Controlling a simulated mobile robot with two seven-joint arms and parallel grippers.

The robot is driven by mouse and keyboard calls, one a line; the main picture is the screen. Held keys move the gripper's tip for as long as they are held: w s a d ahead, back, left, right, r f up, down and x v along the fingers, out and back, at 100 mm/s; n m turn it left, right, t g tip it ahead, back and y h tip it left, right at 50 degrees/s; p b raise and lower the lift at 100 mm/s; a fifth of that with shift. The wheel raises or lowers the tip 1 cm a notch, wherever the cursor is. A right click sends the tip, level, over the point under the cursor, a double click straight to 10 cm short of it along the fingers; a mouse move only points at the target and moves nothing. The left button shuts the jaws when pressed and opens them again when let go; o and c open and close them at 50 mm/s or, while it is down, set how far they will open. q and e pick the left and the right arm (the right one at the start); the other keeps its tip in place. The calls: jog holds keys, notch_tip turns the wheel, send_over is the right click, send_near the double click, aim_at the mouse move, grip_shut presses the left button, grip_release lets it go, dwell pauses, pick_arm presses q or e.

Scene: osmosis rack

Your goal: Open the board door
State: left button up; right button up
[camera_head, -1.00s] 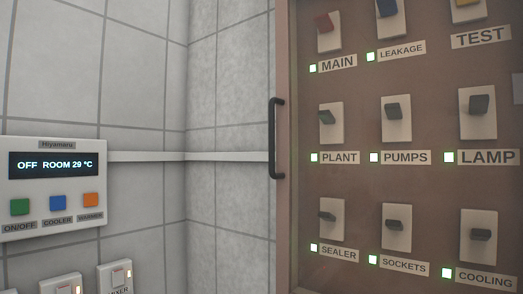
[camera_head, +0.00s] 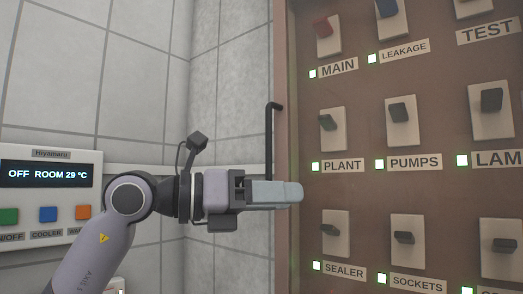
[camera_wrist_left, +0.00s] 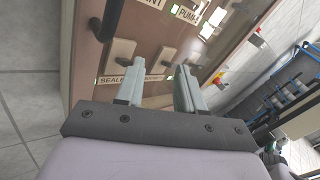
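The brown board (camera_head: 360,85) fills the right side of the head view, and its door appears shut. A black vertical handle (camera_head: 269,135) is at its left edge; my left gripper hides the handle's lower part. My left gripper (camera_head: 292,192) reaches in from the left, level with the lower handle, its fingertips in front of the board's left edge. In the left wrist view, its two fingers (camera_wrist_left: 158,88) are apart with nothing between them. There the dark handle (camera_wrist_left: 108,20) shows at upper left, outside the fingers. My right gripper is in neither view.
Switches with labels and green lamps cover the board, among them the PLANT switch (camera_head: 333,133). A white control panel (camera_head: 97,170) with coloured buttons is on the tiled wall (camera_head: 90,70) at left. A pale rail (camera_head: 125,168) runs along the wall.

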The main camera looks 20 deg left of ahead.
aim_at(281, 105)
pick_arm(q)
jog(key=s+a+r+n+t+y, duration=0.1)
jog(key=s+a+r+t+y, duration=0.1)
jog(key=a+r+t+y, duration=0.45)
jog(key=w+d+r+g+h+p, duration=0.1)
jog(key=w+d+r, duration=0.1)
jog(key=w, duration=0.4)
jog(key=shift+d+r+n+p, duration=0.3)
jog(key=shift+d+r, duration=0.1)
jog(key=shift+d, duration=0.05)
grip_shut()
